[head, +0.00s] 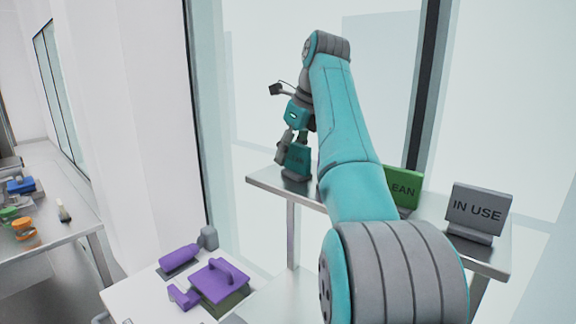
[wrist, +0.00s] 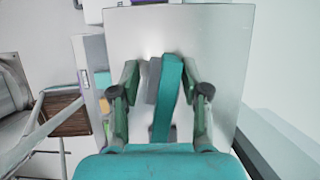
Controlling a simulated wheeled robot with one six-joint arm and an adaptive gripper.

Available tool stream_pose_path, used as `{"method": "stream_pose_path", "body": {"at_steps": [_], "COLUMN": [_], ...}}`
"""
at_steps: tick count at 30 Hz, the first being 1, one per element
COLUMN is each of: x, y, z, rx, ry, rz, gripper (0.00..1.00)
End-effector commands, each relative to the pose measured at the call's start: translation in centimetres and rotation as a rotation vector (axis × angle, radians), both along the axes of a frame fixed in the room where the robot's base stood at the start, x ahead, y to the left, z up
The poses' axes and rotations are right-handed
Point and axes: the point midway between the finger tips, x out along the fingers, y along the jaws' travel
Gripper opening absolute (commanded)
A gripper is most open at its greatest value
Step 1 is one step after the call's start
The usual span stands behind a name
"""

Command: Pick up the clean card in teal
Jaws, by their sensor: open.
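The teal card (head: 298,160) stands upright at the left end of a metal shelf in the head view, with part of its dark lettering visible. My gripper (head: 292,146) is over it, its fingers overlapping the card's top. In the wrist view the card is a narrow teal slab (wrist: 167,98) seen from above, between the two open fingers of my gripper (wrist: 160,82). It is nearer the right finger. A grey piece (wrist: 152,80) shows just left of it. Whether a finger touches the card cannot be told.
A green card (head: 403,187), partly hidden by my arm, and a grey "IN USE" card (head: 477,208) stand farther right on the shelf (head: 262,181). Purple items (head: 220,280) lie on a lower white table. A side bench (head: 50,238) holds small objects. Glass panels stand behind.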

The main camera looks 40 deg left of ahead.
Motion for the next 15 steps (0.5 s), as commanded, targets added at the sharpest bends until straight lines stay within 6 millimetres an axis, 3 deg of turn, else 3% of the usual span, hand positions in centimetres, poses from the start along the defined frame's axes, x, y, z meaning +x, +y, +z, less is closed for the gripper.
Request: {"method": "stream_pose_path", "body": {"at_steps": [3, 10, 15], "x": [-0.01, 0.01, 0.01], "y": [0.46, 0.52, 0.5], "z": [-1.08, -1.14, -1.13], "rx": [0.0, 0.001, 0.001], "ry": [0.0, -0.001, -0.001], "rz": [0.001, 0.001, 0.0], "gripper": [0.46, 0.43, 0.01]}}
